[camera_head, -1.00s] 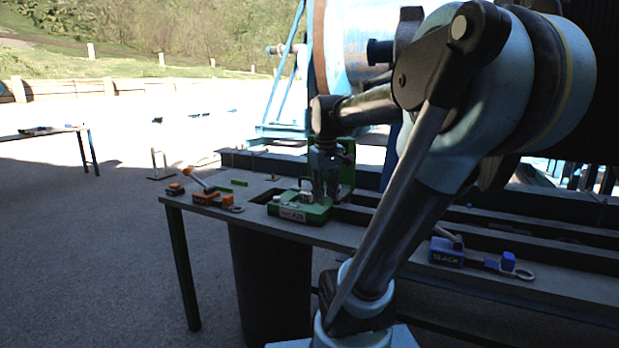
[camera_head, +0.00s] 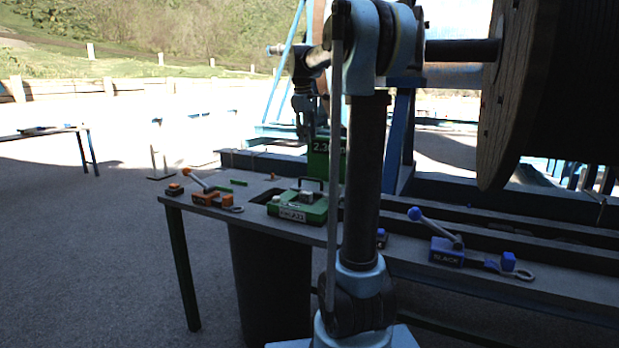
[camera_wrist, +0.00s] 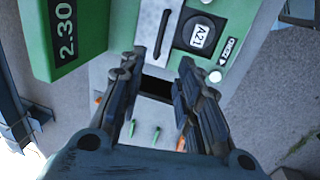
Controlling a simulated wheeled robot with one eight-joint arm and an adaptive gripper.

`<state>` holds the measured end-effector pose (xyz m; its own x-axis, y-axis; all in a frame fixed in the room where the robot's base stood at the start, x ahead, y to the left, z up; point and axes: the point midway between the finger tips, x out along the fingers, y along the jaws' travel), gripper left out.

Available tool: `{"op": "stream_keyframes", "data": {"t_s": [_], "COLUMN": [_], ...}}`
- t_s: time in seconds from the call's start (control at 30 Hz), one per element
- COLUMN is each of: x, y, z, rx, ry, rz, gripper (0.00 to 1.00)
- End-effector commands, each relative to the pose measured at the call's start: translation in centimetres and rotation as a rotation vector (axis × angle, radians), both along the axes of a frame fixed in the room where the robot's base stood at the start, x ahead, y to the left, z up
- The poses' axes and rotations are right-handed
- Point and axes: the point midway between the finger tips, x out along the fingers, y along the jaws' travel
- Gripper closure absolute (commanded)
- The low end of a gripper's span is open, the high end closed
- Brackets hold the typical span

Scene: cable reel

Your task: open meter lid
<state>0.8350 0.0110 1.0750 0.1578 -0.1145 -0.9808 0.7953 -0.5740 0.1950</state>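The green meter (camera_head: 298,211) sits on the bench, with a grey handle and a round knob on top. Its label reads A21 in the wrist view (camera_wrist: 203,35), beside a ZERO mark. A green upright panel (camera_head: 321,158) reading 2.30 stands at its back; it also shows in the wrist view (camera_wrist: 65,35). My gripper (camera_head: 303,136) is above the meter, pointing down, apart from it in the head view. In the wrist view my gripper's fingers (camera_wrist: 158,68) are spread with nothing between them. I cannot tell which part is the lid.
An orange ratchet tool (camera_head: 207,197) lies left of the meter, and a blue SLACK tool (camera_head: 446,252) lies right. The large cable reel (camera_head: 510,95) stands at the right. My arm column hides part of the bench.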

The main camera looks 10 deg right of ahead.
Motion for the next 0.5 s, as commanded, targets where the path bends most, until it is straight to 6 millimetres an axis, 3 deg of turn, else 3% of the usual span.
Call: {"op": "stream_keyframes", "data": {"t_s": [0.17,0.5], "x": [0.4,1.3], "y": [-0.2,-0.9], "z": [-1.6,-7.3], "rx": [0.0,0.0], "ry": [0.0,0.0], "rz": [0.001,-0.001], "gripper": [0.69,0.69]}}
